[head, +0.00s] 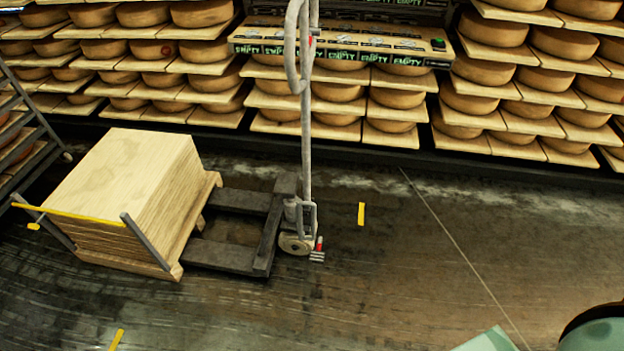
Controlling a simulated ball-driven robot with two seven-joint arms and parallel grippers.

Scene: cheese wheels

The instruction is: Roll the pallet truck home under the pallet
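The pallet truck (267,238) stands left of centre in the head view, with dark forks and a tall grey handle (306,130) standing upright. Its forks point left, toward the pallet (176,272). The pallet carries a tall stack of pale wooden boards (125,180). The near parts of the forks are bare, and their far ends pass out of sight at the pallet's right side. How far under they reach is hidden. Neither of my grippers can be seen.
A yellow bar (70,214) between grey posts stands at the pallet's left end. Yellow marks (361,214) lie on the dark floor (400,270). Shelves of cheese wheels (485,73) line the back, and another rack (25,125) stands left. Floor right of the truck is clear.

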